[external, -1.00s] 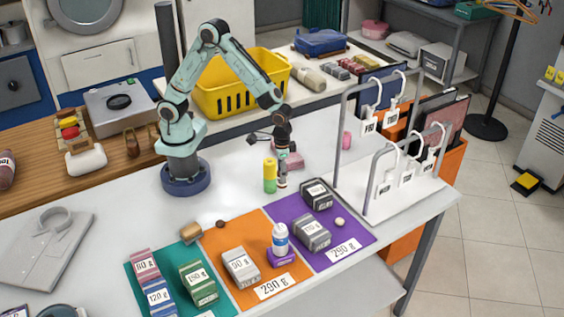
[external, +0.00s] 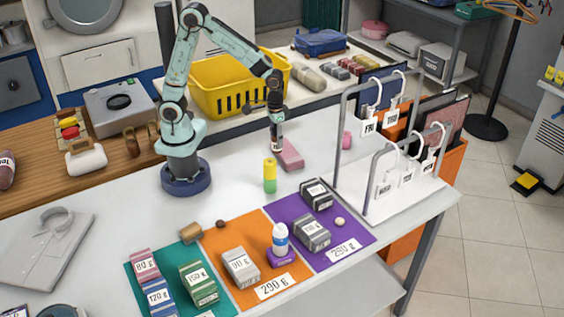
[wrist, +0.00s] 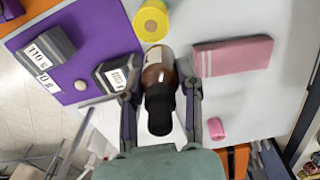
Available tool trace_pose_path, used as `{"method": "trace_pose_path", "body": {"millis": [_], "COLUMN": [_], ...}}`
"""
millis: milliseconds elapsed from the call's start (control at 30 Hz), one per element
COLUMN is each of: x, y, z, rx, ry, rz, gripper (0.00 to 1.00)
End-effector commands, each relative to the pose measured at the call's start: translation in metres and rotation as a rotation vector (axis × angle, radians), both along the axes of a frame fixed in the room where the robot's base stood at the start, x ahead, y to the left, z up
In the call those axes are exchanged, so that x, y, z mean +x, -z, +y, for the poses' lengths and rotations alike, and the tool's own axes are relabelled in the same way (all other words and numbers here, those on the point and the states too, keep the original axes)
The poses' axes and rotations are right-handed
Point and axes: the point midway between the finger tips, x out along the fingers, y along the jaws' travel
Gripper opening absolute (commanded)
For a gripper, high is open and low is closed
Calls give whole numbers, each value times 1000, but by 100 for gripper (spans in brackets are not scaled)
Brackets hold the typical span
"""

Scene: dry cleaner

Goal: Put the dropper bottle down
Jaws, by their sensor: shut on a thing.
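The dropper bottle (wrist: 158,82) is brown glass with a white label and a black dropper cap. In the wrist view it sits between the fingers of my gripper (wrist: 160,105), which is shut on it.
Purple (external: 345,232), orange (external: 212,245) and teal (external: 225,297) mats at the front carry several labelled blocks. A grey hanger rack (external: 340,130) is at the right.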

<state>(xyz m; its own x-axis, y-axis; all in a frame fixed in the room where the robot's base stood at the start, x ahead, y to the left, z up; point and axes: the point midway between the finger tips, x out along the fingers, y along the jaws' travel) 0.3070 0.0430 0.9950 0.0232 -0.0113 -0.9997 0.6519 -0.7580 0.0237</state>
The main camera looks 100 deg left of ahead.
Motion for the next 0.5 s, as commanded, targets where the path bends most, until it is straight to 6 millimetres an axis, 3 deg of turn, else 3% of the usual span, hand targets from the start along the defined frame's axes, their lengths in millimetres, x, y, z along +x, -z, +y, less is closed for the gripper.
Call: {"method": "trace_pose_path", "body": {"millis": [100,200,300,400,500], "x": [-1,-15,-34,-53,-66], "y": [1,3,6,10,13], "z": [67,120,160,185,198], "rx": [3,6,9,8,4], "ry": [-207,-369,-498,-589,-642], "rz": [0,1,6,16,24], "gripper": [0,0,0,0,0]}}
